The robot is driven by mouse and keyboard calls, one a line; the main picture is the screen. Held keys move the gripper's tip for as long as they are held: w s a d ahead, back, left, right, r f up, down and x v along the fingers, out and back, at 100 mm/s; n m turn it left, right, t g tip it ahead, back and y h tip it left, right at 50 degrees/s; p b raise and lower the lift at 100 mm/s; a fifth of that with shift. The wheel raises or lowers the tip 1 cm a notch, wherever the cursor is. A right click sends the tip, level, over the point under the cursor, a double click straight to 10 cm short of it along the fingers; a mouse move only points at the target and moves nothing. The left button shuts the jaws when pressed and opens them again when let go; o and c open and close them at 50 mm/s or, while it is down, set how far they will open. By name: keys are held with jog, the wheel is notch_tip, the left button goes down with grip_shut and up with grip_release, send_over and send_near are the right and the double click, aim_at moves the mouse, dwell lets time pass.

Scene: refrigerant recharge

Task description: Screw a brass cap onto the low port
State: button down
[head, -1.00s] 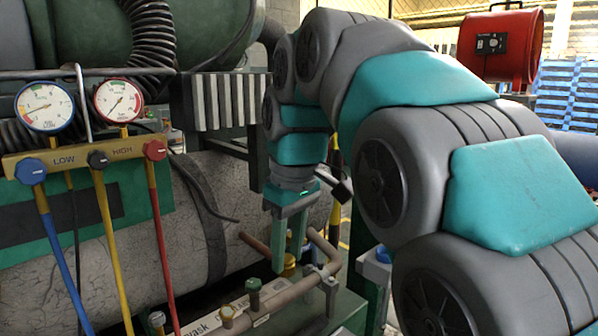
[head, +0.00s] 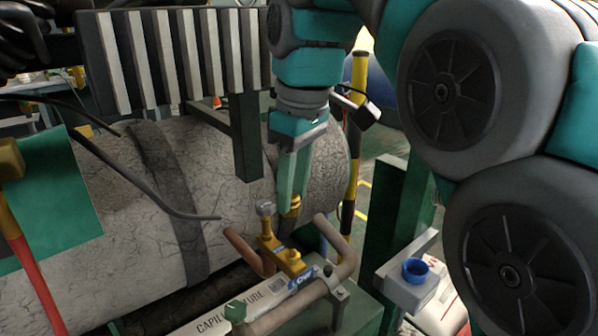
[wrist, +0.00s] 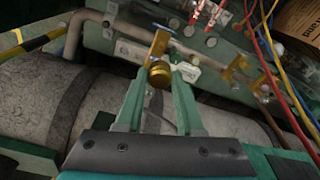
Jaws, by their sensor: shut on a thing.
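My gripper (head: 291,206) points down with its two green fingers shut on a brass cap (head: 294,203). In the wrist view the cap (wrist: 159,74) shows as a round ribbed brass piece between the fingertips. The low port is a brass fitting (head: 288,261) with a blue LOW label, on the pipework just below the gripper. In the wrist view the brass fitting (wrist: 159,42) lies just beyond the cap. The cap is close behind the fitting's grey-topped stem (head: 265,209) in the head view. I cannot tell whether cap and port touch.
A copper pipe (head: 338,245) bends up beside the port. A capillary tube plate (head: 243,306) lies in front. A grey holder with a blue ring (head: 416,270) stands at the right. A large cracked tank (head: 110,190) lies behind. Coloured hoses (wrist: 285,75) run at the wrist view's right.

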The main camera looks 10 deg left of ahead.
aim_at(296, 215)
jog(key=shift+s+f+b, duration=0.1)
jog(key=shift+f+b, duration=2)
jog(key=shift+f, duration=1.05)
jog(key=shift+d, duration=0.2)
jog(key=shift+f+b, duration=0.4)
jog(key=shift+f, duration=0.6)
